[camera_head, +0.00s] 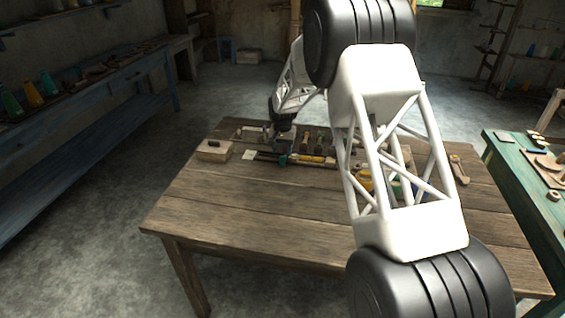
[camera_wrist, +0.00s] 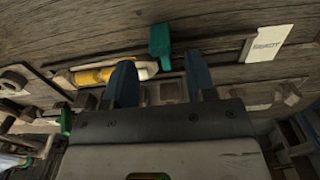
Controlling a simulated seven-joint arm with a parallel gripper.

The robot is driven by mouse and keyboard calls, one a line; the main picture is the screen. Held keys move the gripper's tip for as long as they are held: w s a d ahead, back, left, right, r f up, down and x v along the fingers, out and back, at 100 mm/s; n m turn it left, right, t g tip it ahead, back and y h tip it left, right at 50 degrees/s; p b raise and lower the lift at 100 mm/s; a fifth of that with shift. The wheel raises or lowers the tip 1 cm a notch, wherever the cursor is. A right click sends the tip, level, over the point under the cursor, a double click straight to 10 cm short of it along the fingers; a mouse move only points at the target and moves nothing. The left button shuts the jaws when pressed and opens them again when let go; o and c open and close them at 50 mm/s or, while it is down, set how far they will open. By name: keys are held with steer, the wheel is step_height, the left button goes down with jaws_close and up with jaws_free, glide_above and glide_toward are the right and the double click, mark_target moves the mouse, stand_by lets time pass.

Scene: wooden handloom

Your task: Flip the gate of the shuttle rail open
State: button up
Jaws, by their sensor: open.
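The shuttle rail (camera_head: 325,163) lies across the back part of the wooden table, partly behind my arm in the head view. A shuttle with a yellow middle (camera_wrist: 95,75) lies along it, left of my fingers in the wrist view. A teal upright piece (camera_wrist: 160,45), which looks like the gate, stands at the rail just beyond the gap between my fingertips; it also shows in the head view (camera_head: 283,160). My gripper (camera_wrist: 161,75) is open, with two blue fingers apart and nothing between them. I cannot tell whether a finger touches the teal piece.
A pale card with lettering (camera_wrist: 267,43) lies right of the teal piece. A wooden box (camera_head: 214,151) stands left on the table (camera_head: 235,207). Several tools lie behind the rail. The table's front left is clear. A green bench (camera_head: 515,165) stands at the right.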

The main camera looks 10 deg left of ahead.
mark_target(282, 167)
steer(key=shift+f, duration=3.25)
jaws_close()
